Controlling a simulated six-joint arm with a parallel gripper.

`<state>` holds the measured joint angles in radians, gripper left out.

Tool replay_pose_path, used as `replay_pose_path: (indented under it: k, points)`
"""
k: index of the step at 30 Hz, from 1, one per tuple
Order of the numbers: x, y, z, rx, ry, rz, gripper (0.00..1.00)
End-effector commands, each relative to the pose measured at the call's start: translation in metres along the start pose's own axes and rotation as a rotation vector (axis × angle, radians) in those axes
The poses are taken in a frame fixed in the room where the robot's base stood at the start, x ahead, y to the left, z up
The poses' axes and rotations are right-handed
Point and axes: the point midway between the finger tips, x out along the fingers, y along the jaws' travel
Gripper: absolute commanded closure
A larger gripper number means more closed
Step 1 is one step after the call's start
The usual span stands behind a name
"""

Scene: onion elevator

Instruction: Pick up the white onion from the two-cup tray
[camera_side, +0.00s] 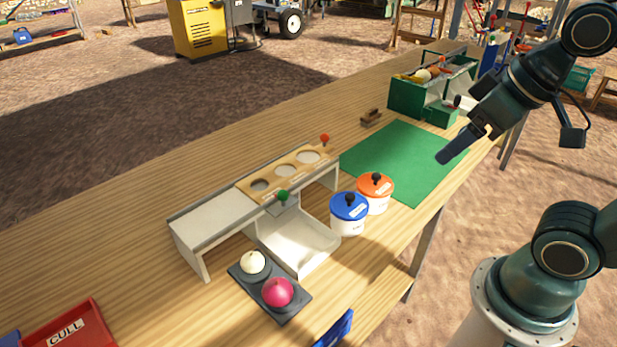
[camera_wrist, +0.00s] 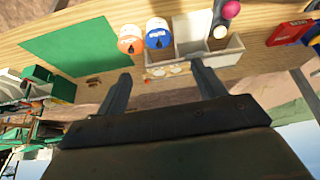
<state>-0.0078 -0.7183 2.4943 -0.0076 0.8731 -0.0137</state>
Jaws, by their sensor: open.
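The white onion (camera_side: 253,262) sits in the rear cup of the dark two-cup tray (camera_side: 287,310) near the table's front edge in the side view. A pink-red onion (camera_side: 278,292) sits in the other cup. In the wrist view the white onion (camera_wrist: 220,31) and the pink-red onion (camera_wrist: 231,10) show at the top right. My gripper (camera_side: 444,157) is above the green mat, far to the right of the tray in the side view. In the wrist view its two fingers (camera_wrist: 160,84) are spread with nothing between them.
A wooden elevator stand (camera_side: 205,222) with round holes and a white chute (camera_side: 300,245) is behind the tray. Blue-lidded (camera_side: 349,213) and orange-lidded (camera_side: 375,193) pots stand between tray and green mat (camera_side: 400,160). A red CULL bin (camera_side: 70,328) is at lower left; a green crate (camera_side: 407,97) is at the back.

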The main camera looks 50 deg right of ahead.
Motion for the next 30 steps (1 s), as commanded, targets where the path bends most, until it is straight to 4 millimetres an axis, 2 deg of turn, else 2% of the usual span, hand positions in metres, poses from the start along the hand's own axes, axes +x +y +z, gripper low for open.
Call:
replay_pose_path:
  k: [5,11,21,30]
  points:
    - [0.015,-0.008,-0.018,-0.067,-0.004,-0.025,0.31]
    - [0.043,-0.025,-0.045,-0.177,-0.002,-0.072,0.31]
    - [0.100,-0.063,-0.081,-0.354,0.013,-0.165,0.31]
    - [0.156,-0.103,-0.098,-0.488,0.031,-0.254,0.31]
